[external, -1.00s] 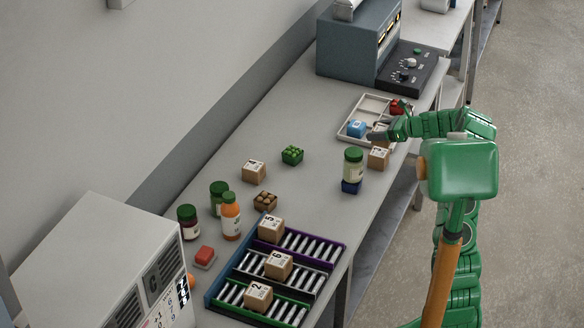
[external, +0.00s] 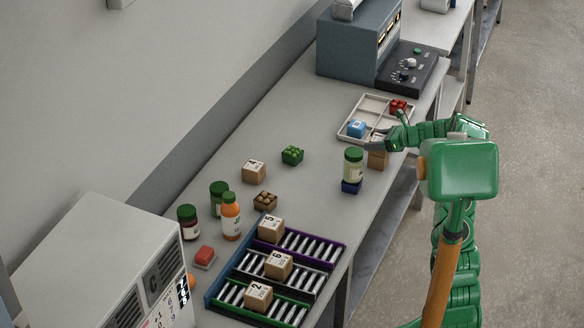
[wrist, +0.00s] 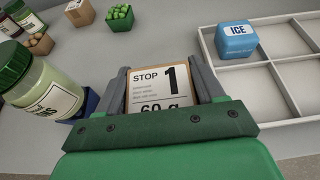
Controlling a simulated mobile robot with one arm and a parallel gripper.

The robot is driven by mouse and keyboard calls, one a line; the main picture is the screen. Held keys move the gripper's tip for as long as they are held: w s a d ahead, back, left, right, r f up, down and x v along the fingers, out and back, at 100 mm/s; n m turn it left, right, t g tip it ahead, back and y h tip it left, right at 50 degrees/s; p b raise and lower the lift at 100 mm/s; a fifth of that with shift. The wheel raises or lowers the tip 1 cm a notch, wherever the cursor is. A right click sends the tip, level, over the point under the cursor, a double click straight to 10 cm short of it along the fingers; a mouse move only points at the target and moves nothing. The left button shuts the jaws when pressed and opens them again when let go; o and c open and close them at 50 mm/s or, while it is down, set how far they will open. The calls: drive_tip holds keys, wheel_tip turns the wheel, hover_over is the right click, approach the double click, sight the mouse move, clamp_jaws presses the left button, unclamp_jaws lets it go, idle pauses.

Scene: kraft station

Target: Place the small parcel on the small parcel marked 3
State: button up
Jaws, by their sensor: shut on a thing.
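My gripper (external: 376,147) is shut on a small parcel (external: 377,161), a tan box beside the tray near the table's right edge. In the wrist view the parcel (wrist: 160,84) reads "STOP 1" and "60 g", with a finger on either side. The gripper hides part of it, and I cannot tell whether it rests on the table. Another tan parcel (external: 254,170) stands alone mid-table; its mark is too small to read surely. Parcels that look marked 5 (external: 271,228), 6 (external: 278,265) and 2 (external: 258,296) sit on the roller lanes. I cannot make out a 3.
The white tray (wrist: 290,128) holds a blue ICE block (wrist: 236,40) and a red block (external: 398,107). Jars and a bottle (external: 230,215) stand further left.

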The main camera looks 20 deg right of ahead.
drive_tip(key=shift+f, duration=0.15)
drive_tip(key=o, duration=1)
drive_tip(key=shift+o, duration=0.2)
